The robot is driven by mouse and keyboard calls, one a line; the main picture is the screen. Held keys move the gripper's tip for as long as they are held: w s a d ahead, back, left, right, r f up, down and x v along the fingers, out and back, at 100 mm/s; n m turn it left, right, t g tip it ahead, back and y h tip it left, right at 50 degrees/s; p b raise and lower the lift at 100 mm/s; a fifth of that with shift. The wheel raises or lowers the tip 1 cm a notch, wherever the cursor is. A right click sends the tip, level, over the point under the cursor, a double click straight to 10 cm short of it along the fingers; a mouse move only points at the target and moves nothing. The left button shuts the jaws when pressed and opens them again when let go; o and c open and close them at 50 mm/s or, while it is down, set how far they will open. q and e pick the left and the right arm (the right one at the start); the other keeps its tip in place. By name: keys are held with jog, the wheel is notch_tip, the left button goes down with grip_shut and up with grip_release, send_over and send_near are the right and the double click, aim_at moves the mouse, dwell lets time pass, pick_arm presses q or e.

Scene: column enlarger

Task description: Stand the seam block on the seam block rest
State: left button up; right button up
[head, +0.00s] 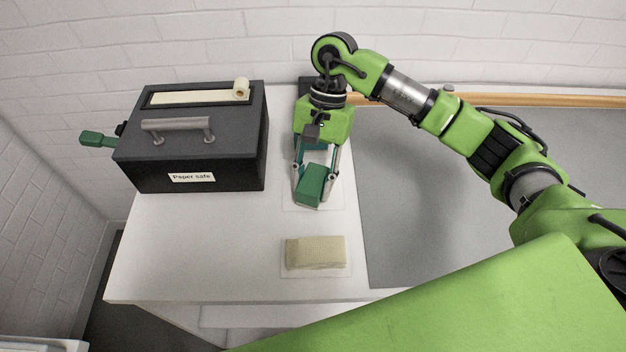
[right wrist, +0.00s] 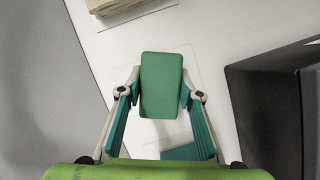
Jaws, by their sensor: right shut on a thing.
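The green block (head: 311,185), which I take to be the seam block, is between the fingertips of my right gripper (head: 311,178). The gripper is shut on it. In the right wrist view the block (right wrist: 161,85) sits between the two teal-padded fingers (right wrist: 160,96). A thin outlined pale square (head: 334,202) lies on the white table under the block; it may be the seam block rest. I cannot tell whether the block touches it. A teal flat thing (right wrist: 188,152) shows below the block in the wrist view, partly hidden. My left gripper is not in view.
A black box labelled "Paper safe" (head: 190,160), with a grey handle and a green lever (head: 95,139), stands left of the gripper. A folded beige cloth (head: 315,252) lies nearer the table's front edge. The white tabletop (head: 200,255) is clear at front left.

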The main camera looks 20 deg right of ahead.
jog(key=shift+f+b, duration=0.35)
jog(key=shift+b, duration=0.05)
dwell(0.5)
jog(key=o, duration=1)
jog(key=shift+o, duration=0.2)
jog(key=shift+p+v, duration=0.65)
jog(key=shift+v, duration=3.35)
jog(key=v, duration=1.2)
jog(key=shift+d+r, duration=0.1)
